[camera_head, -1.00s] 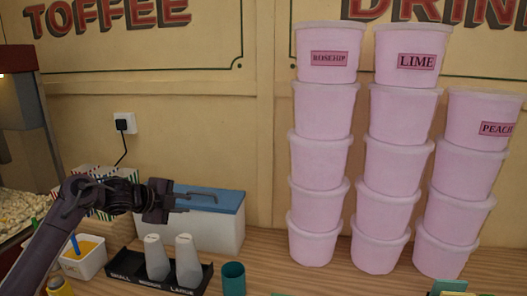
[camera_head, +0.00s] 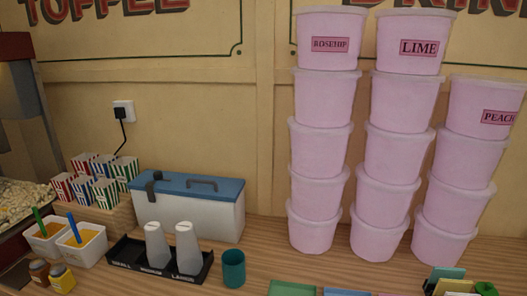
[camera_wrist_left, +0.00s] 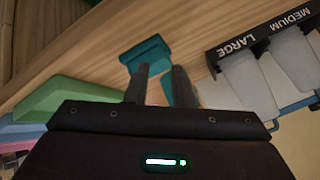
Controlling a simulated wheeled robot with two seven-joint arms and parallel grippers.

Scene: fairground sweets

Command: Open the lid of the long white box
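The long white box (camera_head: 205,218) stands on the counter against the back wall in the head view. Its blue lid (camera_head: 222,192) lies flat on top, closed as far as I can see. A dark grey handle (camera_head: 202,183) sits on the lid, and a dark latch (camera_head: 151,190) is at the lid's left end. My left gripper (camera_wrist_left: 160,75) shows only in its wrist view, with its two fingers apart and nothing visibly held. It points at the counter near a teal cup (camera_wrist_left: 146,56), away from the box. My right gripper is not in view.
In front of the box is a black tray (camera_head: 130,256) with white cups, with a teal cup (camera_head: 233,270) to its right. Striped popcorn boxes (camera_head: 100,185) and white tubs (camera_head: 88,247) stand left. Tall pink tub stacks (camera_head: 320,155) stand right.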

